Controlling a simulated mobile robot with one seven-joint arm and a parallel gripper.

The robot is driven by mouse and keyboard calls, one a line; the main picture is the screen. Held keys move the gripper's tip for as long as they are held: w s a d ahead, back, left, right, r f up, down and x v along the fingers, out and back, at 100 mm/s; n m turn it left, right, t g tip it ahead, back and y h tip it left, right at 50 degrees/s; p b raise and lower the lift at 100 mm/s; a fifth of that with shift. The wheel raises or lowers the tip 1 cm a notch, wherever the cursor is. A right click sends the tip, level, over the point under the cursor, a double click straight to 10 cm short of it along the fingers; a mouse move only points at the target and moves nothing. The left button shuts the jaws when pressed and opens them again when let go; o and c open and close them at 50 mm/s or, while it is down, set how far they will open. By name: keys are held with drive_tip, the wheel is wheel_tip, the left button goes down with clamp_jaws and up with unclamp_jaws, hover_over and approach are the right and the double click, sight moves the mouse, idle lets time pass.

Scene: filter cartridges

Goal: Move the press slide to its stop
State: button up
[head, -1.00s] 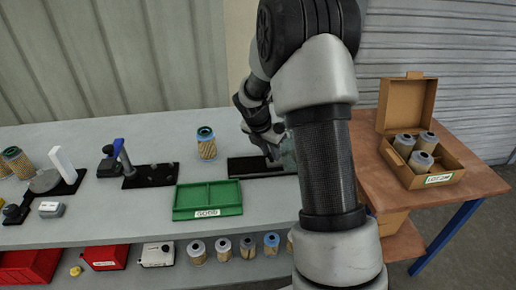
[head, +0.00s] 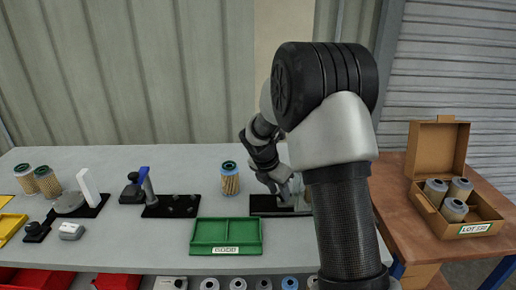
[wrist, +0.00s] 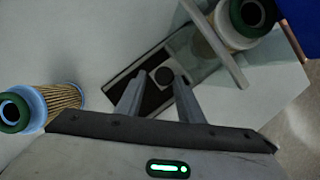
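The press shows in the head view as a black base plate (head: 264,206) on the grey bench, its right part hidden by my arm. A grey upright plate (wrist: 217,45) stands beyond, next to a green-ended filter cartridge (wrist: 243,18). My gripper (head: 284,194) is over the press. In the wrist view my gripper (wrist: 160,74) has its fingers apart, with the knob appearing between the tips; I cannot tell whether they touch it.
A blue-and-tan cartridge (head: 229,178) stands left of the press; it also shows in the wrist view (wrist: 55,102). A green tray (head: 226,250) lies in front. A black fixture (head: 172,206) stands further left. A cardboard box (head: 420,200) with cartridges sits on the right table.

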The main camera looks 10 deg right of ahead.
drive_tip(key=a, duration=0.2)
drive_tip(key=w+a+b, duration=0.1)
drive_tip(key=a, duration=0.2)
drive_tip(key=a+b, duration=0.1)
drive_tip(key=a, duration=0.2)
drive_tip(key=shift+w+a+r, duration=0.2)
drive_tip(key=shift+w+r, duration=0.1)
drive_tip(key=shift+r, duration=0.05)
drive_tip(key=p+v, duration=0.4)
drive_tip(key=v, duration=1.3)
drive_tip(key=s+d+r+m+y+p, duration=0.1)
drive_tip(key=s+d+r+m+p, duration=0.2)
drive_tip(key=s+r+m, duration=0.4)
drive_tip(key=shift+s+d+r+t+p, duration=0.3)
drive_tip(key=shift+s+r+p, duration=0.2)
drive_tip(key=shift+s+r, duration=0.7)
drive_tip(key=shift+w+r, duration=0.25)
